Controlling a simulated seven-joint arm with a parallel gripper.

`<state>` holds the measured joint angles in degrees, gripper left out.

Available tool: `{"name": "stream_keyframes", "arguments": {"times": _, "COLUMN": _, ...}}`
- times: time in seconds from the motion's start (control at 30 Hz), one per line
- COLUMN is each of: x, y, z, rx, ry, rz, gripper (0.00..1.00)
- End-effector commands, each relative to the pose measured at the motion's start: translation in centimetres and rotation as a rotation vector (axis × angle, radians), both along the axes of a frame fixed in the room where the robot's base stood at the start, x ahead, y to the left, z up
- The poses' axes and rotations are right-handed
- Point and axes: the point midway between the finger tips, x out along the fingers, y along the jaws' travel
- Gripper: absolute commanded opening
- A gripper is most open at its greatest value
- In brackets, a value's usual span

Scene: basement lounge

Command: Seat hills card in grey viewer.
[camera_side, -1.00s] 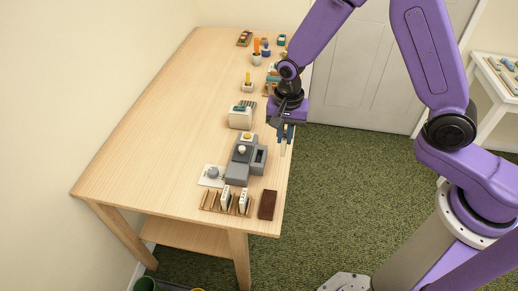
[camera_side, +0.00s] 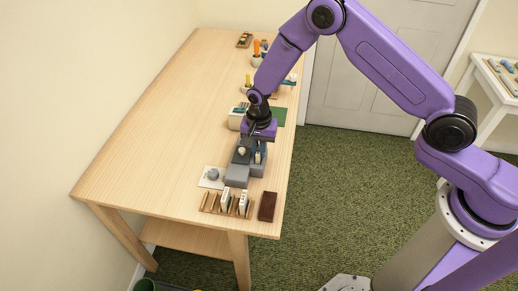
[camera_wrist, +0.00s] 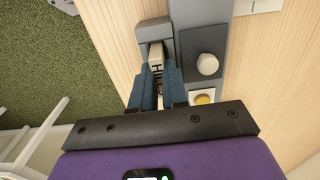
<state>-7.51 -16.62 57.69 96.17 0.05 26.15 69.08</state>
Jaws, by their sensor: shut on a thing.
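The hills card (camera_wrist: 156,65) is a narrow white card with dark lettering reading like "HILLS". My gripper (camera_wrist: 160,88) is shut on it, with a blue finger on each side. The grey viewer (camera_wrist: 203,42) has a slotted block (camera_wrist: 153,27) at its side; the card's far end is at that slot. In the side view my gripper (camera_side: 258,143) is over the grey viewer (camera_side: 238,173), with the card (camera_side: 257,156) pointing down at the slot block. How deep the card sits cannot be told.
A wooden rack (camera_side: 208,204) with white cards and a dark brown block (camera_side: 267,206) stand near the table's front edge. A cream box (camera_side: 235,119) is behind. The table's left side is clear.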

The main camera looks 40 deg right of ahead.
Motion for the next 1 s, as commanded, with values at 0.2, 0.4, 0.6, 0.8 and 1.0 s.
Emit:
{"name": "stream_keyframes", "arguments": {"times": 0.2, "x": 0.0, "y": 0.0, "z": -0.5, "rx": 0.001, "ry": -0.002, "rz": 0.000, "gripper": 0.00}}
{"name": "stream_keyframes", "arguments": {"times": 0.4, "x": 0.0, "y": 0.0, "z": -0.7, "rx": 0.001, "ry": -0.001, "rz": 0.000, "gripper": 0.00}}
{"name": "stream_keyframes", "arguments": {"times": 0.6, "x": 0.0, "y": 0.0, "z": -0.8, "rx": 0.001, "ry": -0.001, "rz": 0.000, "gripper": 0.39}}
{"name": "stream_keyframes", "arguments": {"times": 0.8, "x": 0.0, "y": 0.0, "z": -0.8, "rx": 0.001, "ry": -0.001, "rz": 0.000, "gripper": 0.39}}
{"name": "stream_keyframes", "arguments": {"times": 1.0, "x": 0.1, "y": 0.0, "z": 0.3, "rx": 0.001, "ry": -0.003, "rz": 0.000, "gripper": 0.39}}
